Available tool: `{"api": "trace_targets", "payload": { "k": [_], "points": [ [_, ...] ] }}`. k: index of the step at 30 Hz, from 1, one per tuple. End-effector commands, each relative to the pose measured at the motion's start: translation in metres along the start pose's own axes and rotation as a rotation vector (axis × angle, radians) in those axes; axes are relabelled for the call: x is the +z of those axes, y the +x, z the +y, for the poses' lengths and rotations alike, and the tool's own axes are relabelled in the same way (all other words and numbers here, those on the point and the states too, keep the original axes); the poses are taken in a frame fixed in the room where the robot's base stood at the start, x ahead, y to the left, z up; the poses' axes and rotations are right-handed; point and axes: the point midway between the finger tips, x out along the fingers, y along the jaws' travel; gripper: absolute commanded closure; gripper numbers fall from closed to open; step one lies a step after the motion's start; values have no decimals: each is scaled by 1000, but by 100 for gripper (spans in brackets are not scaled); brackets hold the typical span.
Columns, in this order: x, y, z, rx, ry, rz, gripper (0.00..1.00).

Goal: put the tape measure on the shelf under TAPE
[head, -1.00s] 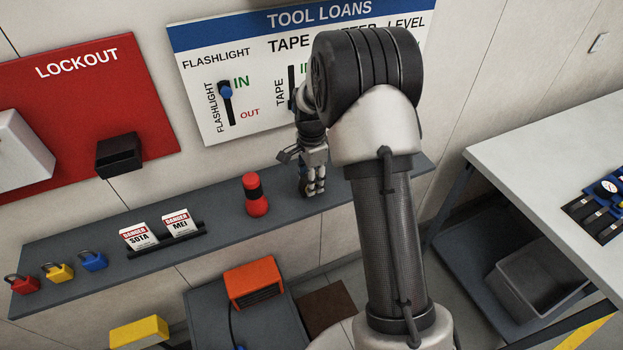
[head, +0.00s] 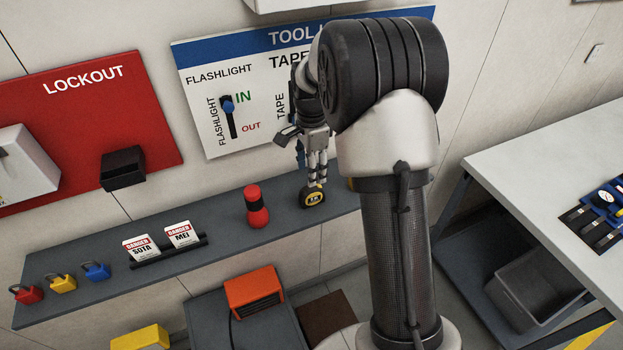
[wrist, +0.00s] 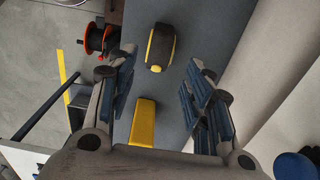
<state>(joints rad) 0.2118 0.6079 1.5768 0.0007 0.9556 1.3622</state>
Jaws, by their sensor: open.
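The tape measure (head: 312,197), black and yellow with a round label, stands on the grey wall shelf (head: 215,222), below the TAPE heading on the tool board. It is right of the red flashlight. My gripper (head: 317,181) is just above it, fingers pointing down. In the wrist view the tape measure (wrist: 160,48) shows beyond the parted fingers of my gripper (wrist: 158,72), with nothing held between them. My arm hides the board's right part and the shelf's right end in the head view.
The red flashlight (head: 256,206) stands close to the left. A yellow block-like thing (wrist: 143,122) lies along the shelf in the wrist view. The tool board (head: 200,120) is behind. Padlocks and danger tags occupy the shelf's left. A white workbench (head: 560,165) is at right.

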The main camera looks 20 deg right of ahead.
Motion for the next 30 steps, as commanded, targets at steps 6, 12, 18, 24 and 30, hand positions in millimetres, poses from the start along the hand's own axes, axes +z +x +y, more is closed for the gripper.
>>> {"api": "trace_targets", "payload": {
  "k": [6, 12, 18, 24, 30],
  "points": [
    [0, -27, 0, -1, -1, 0, 54],
    [12, -62, 16, -34, -114, 9, 54],
    [44, -128, 74, -116, -447, 45, 54],
    [73, -171, 149, -196, -811, 109, 54],
    [94, -182, 226, -265, -1166, 197, 54]
  ]
}}
